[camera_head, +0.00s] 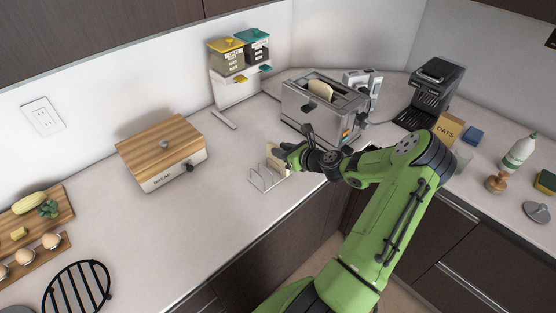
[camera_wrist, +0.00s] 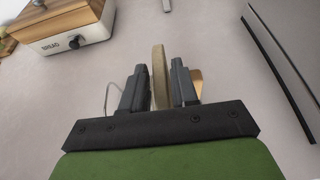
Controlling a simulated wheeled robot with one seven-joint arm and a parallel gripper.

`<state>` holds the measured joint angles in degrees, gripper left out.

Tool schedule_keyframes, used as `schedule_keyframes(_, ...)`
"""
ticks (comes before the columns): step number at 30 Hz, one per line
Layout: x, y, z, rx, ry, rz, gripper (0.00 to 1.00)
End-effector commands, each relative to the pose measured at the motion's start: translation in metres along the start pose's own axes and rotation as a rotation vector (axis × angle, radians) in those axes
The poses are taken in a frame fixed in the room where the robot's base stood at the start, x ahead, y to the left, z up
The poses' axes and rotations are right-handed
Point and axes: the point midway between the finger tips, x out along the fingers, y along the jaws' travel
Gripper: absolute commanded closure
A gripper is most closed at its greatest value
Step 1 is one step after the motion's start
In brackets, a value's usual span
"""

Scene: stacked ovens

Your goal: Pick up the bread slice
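A tan bread slice (camera_head: 275,160) stands upright at the wire rack (camera_head: 264,183) on the counter; I cannot tell whether it still touches the rack. My gripper (camera_head: 284,153) is at the slice, coming from the right. In the wrist view the slice (camera_wrist: 159,77) shows edge-on between the two fingers of my gripper (camera_wrist: 160,85), which lie close against its faces with hardly any gap. The slice's lower part is hidden by my gripper. A second bread slice (camera_head: 321,88) sticks up from the toaster (camera_head: 322,108).
A wooden-lidded bread box (camera_head: 163,154) stands left of the rack. The toaster is close behind my gripper. Stacked canisters (camera_head: 238,55) stand at the wall, and a coffee machine (camera_head: 430,92) and oats box (camera_head: 447,129) are at right. The counter between bread box and rack is clear.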

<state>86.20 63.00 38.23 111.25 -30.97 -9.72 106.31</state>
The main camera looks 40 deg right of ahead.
Motion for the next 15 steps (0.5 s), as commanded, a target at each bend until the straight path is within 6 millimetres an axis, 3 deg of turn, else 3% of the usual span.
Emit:
schedule_keyframes(4, 0.021, 0.001, 0.0, -0.001, 0.0, 0.002, 0.71)
schedule_keyframes(11, 0.022, 0.0, 0.0, -0.001, 0.0, 0.001, 0.73)
schedule_keyframes(15, 0.022, 0.0, 0.0, -0.001, 0.001, 0.001, 0.94)
